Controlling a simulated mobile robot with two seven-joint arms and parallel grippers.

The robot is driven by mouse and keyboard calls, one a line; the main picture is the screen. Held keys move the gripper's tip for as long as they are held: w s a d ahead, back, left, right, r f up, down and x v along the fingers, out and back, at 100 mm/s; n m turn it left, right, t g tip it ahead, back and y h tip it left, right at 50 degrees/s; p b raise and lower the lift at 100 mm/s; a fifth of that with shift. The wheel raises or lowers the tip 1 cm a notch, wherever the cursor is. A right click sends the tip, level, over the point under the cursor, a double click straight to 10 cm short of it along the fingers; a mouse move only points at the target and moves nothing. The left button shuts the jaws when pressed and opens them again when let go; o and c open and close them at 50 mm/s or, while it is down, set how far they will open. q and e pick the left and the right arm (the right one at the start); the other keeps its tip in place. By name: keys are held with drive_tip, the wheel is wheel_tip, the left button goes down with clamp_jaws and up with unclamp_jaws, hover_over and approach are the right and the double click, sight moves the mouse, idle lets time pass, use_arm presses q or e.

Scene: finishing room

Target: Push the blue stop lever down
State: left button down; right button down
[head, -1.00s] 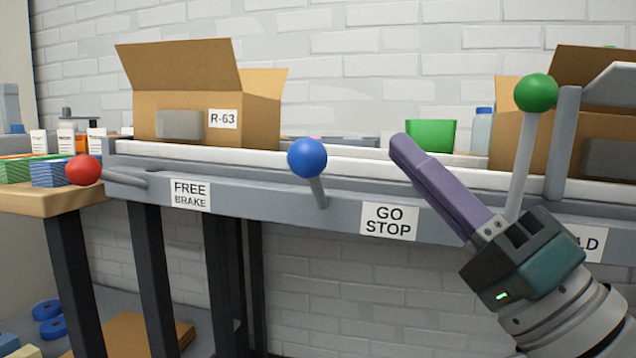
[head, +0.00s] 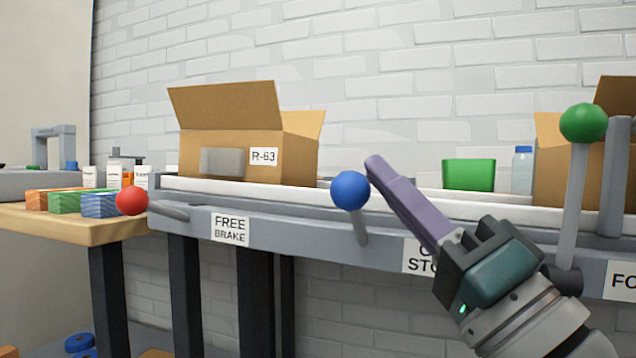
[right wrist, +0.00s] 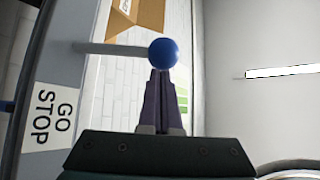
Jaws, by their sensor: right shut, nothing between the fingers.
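The blue stop lever has a round blue knob (head: 350,190) on a grey rod that slants up from the front rail, left of the GO STOP label. My right gripper (head: 373,166) is shut and empty. In the head view its purple fingers point up and left, with their tips just right of the knob's upper part. In the right wrist view the blue knob (right wrist: 163,53) is straight beyond the shut fingertips (right wrist: 162,72). I cannot tell whether they touch. The GO STOP label (right wrist: 48,117) also shows there. My left gripper is out of view.
A red-knobbed lever (head: 132,201) is at the rail's left end, by the FREE BRAKE label (head: 230,229). An open carton (head: 225,140) and a green bin (head: 468,175) are behind the rail.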

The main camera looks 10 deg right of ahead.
sight(363, 203)
drive_tip(key=f+n+y+b, duration=0.1)
drive_tip(key=n+y+b, duration=0.1)
drive_tip(key=n, duration=0.1)
drive_tip(key=s+a+f+n+g+y+b, duration=0.1)
drive_tip(key=n+y+b, duration=0.1)
drive_tip(key=n+y, duration=0.1)
drive_tip(key=f+n+y+b, duration=0.1)
drive_tip(key=n+y+b, duration=0.1)
drive_tip(key=shift+s+a+f+n+g+y+b, duration=0.2)
drive_tip(key=shift+s+f+n+g+y+b, duration=0.15)
drive_tip(key=shift+n+g+y+b, duration=0.05)
drive_tip(key=shift+r, duration=0.1)
